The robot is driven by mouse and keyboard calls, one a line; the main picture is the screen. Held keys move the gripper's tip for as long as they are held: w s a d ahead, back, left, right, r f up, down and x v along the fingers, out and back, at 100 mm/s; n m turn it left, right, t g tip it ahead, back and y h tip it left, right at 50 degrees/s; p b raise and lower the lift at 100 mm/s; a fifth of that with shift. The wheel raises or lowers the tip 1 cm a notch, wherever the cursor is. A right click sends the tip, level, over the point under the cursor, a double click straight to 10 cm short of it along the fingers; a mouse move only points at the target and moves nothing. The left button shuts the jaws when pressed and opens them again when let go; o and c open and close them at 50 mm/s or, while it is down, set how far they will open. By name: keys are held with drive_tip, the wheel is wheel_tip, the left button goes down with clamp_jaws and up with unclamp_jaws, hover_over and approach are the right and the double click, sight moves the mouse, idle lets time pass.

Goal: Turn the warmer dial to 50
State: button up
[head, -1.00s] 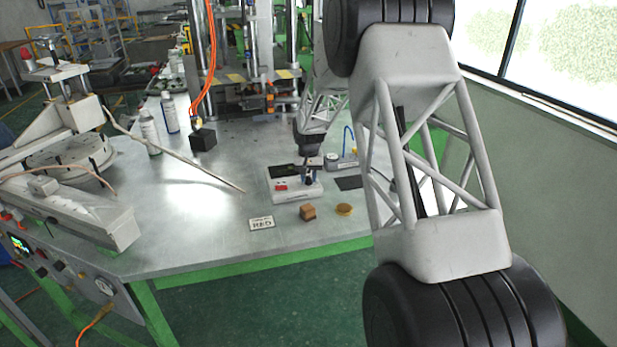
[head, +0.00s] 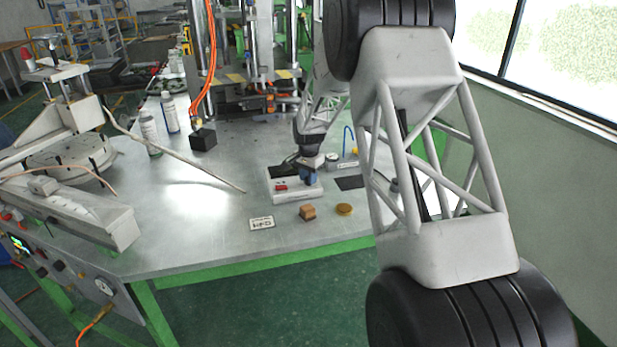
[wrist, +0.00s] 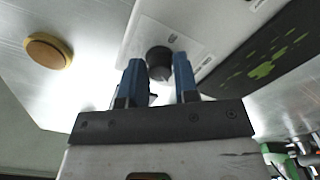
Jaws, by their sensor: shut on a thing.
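The warmer (head: 309,192) is a white box on the metal table in the head view, with a red switch on its front. In the wrist view its white face (wrist: 205,22) carries printed text, too small to read. The dark round dial (wrist: 159,60) sits between the blue fingers of my gripper (wrist: 158,72). My gripper is shut on the dial, one finger on each side. In the head view my gripper (head: 308,176) is at the right part of the warmer and hides the dial. The dial's pointer and scale cannot be read.
A white lettered card (head: 262,223) lies to the left, near the table's front edge. A dark mat (head: 349,183) lies to the right. The table's middle left is largely clear.

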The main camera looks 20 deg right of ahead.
idle(0.3)
drive_tip(key=o, duration=0.9)
drive_tip(key=shift+r, duration=0.15)
drive_tip(key=shift+r, duration=3.75)
drive_tip(key=shift+r, duration=0.1)
